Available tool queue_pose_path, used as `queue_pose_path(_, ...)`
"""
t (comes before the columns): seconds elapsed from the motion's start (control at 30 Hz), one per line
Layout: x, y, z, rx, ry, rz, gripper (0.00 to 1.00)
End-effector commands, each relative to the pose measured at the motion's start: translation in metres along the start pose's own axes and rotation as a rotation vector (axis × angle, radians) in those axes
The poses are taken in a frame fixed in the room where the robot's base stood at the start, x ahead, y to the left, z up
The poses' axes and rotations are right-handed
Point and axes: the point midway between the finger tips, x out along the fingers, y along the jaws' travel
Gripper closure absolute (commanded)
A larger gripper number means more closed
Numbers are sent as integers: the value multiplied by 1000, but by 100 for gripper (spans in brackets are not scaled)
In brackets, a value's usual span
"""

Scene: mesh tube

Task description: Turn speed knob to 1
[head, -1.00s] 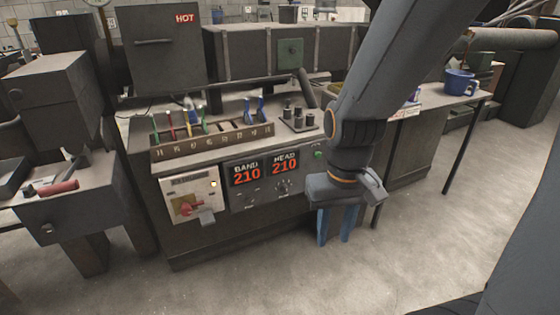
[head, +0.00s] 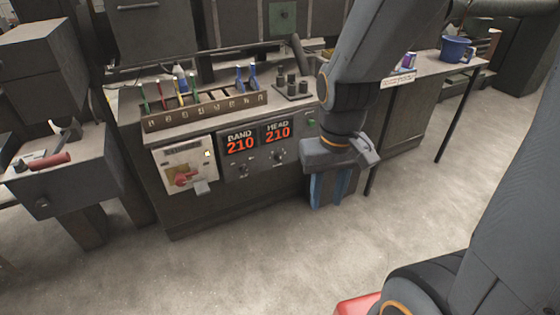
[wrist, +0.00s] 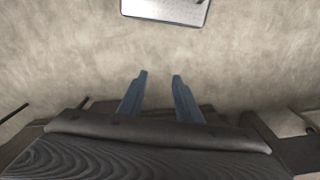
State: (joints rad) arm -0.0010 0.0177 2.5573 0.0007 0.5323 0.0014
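A dark control panel (head: 262,170) on the front of the machine bench carries two small dark knobs, one at lower left (head: 243,171) and one at right (head: 278,156). Their labels and pointer positions are too small to read, so I cannot tell which is the speed knob. Above them, red displays read BAND 210 (head: 240,144) and HEAD 210 (head: 277,133). My gripper (head: 328,200) hangs to the right of the panel, fingers down, apart from the knobs. In the wrist view its two blue fingers (wrist: 159,78) are apart with nothing between them.
A pale panel with a red rotary switch (head: 183,178) is left of the displays. A rack of coloured-handled tools (head: 203,108) stands on the bench top. A table with a blue mug (head: 455,50) is at right. The floor (head: 270,260) in front is clear.

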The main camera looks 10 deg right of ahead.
Motion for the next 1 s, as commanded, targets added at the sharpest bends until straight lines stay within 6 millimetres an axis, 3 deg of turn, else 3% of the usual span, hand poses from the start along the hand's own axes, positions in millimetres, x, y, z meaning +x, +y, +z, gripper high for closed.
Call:
queue_pose_path(0.17, 52, 13, -57, -21, 137, 21, 69)
queue_pose_path(0.4, 140, 31, -181, -90, 479, 37, 69)
queue_pose_path(0.6, 197, 34, -266, -152, 772, 9, 69)
queue_pose_path(0.8, 243, 29, -324, -196, 1065, -56, 69)
queue_pose_path(1.0, 273, 24, -350, -210, 1335, -141, 69)
